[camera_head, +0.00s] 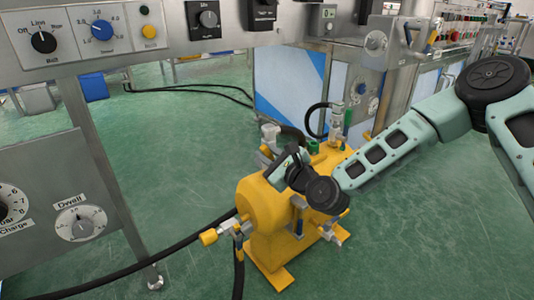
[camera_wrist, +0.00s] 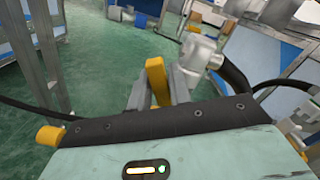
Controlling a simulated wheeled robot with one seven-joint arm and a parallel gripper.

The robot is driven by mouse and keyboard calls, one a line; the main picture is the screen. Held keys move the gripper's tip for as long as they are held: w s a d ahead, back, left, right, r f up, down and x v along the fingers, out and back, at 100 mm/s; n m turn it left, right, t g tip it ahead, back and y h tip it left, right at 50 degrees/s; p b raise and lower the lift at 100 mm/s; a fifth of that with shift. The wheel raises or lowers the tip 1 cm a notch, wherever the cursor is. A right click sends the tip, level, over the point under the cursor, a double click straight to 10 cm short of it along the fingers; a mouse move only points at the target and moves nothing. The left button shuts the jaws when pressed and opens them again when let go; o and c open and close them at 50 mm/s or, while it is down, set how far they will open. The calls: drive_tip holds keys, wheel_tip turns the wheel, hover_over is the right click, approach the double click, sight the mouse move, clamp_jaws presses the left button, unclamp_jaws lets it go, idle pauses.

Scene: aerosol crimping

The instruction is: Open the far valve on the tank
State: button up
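The yellow tank (camera_head: 252,200) stands on the green floor in the middle of the head view, with metal fittings on top and a yellow knob (camera_head: 208,237) on a valve at its near left end. My gripper (camera_head: 283,165) is over the top of the tank, and its arm hides part of it. In the wrist view, a yellow lever-like bar (camera_wrist: 157,78) stands between the grey fingers of my gripper (camera_wrist: 160,92). Whether the fingers touch it is not clear. A grey metal fitting (camera_wrist: 198,55) is just right of the fingers. The far valve's body is mostly hidden.
A steel control panel (camera_head: 150,30) with dials stands at the left and along the top. A steel and blue machine (camera_head: 290,82) is behind the tank. Black hoses (camera_head: 165,252) run across the floor. Green floor is open left of the tank.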

drive_tip(key=shift+o, duration=1.2)
drive_tip(key=shift+w+d, duration=0.1)
